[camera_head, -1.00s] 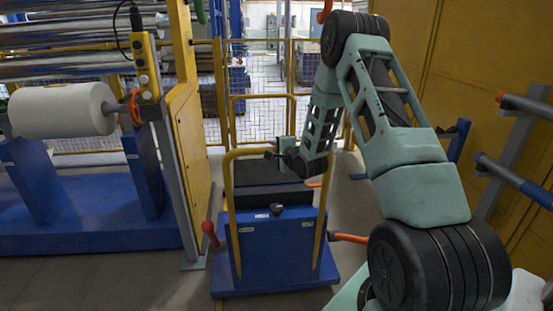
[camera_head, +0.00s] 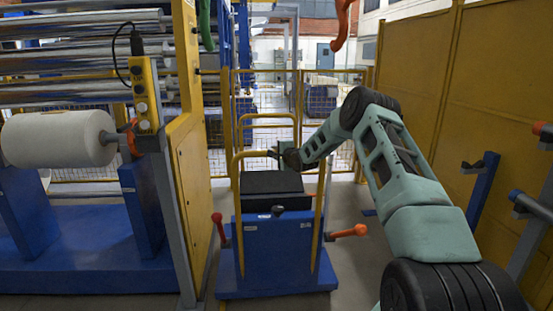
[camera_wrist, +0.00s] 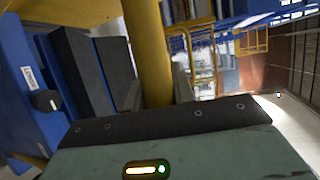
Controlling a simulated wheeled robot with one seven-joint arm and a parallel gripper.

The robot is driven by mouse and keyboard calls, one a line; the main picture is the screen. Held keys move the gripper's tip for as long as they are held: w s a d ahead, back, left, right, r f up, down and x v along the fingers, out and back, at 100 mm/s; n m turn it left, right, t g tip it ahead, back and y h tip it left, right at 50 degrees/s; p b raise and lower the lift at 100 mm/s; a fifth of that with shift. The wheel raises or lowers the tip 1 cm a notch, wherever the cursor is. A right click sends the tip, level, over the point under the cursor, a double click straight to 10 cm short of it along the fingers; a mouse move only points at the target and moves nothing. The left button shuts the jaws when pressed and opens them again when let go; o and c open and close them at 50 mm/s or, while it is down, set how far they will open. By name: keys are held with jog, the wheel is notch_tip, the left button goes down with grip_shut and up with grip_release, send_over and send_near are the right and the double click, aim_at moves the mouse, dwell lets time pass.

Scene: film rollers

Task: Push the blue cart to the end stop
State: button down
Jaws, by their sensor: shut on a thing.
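The blue cart (camera_head: 273,245) stands upright on the floor ahead of me, with a yellow tubular handle frame and dark blocks on top. My gripper (camera_head: 280,154) is at the top of the cart, by the handle's horizontal bar. In the wrist view a yellow handle tube (camera_wrist: 148,50) runs into the jaws of my gripper (camera_wrist: 155,108), which is shut on it. The dark blocks and a black knob (camera_wrist: 45,100) of the cart show at the left of that view. The fingertips are mostly hidden. I cannot make out the end stop.
A white film roll (camera_head: 60,138) on a blue machine base (camera_head: 90,255) and a yellow panel (camera_head: 188,155) stand close on the left. A red handle (camera_head: 220,230) and orange handle (camera_head: 347,231) flank the cart. A yellow mesh fence (camera_head: 270,100) is ahead; yellow wall (camera_head: 440,100) right.

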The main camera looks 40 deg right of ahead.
jog(key=shift+w+d+r, duration=0.15)
jog(key=shift+w+d, duration=0.4)
jog(key=c, duration=1.2)
grip_release()
jog(key=shift+o, duration=0.2)
jog(key=shift+s+a, duration=0.1)
jog(key=b+v, duration=0.1)
jog(key=v, duration=1.6)
jog(key=shift+s, duration=0.1)
jog(key=shift+a, duration=0.1)
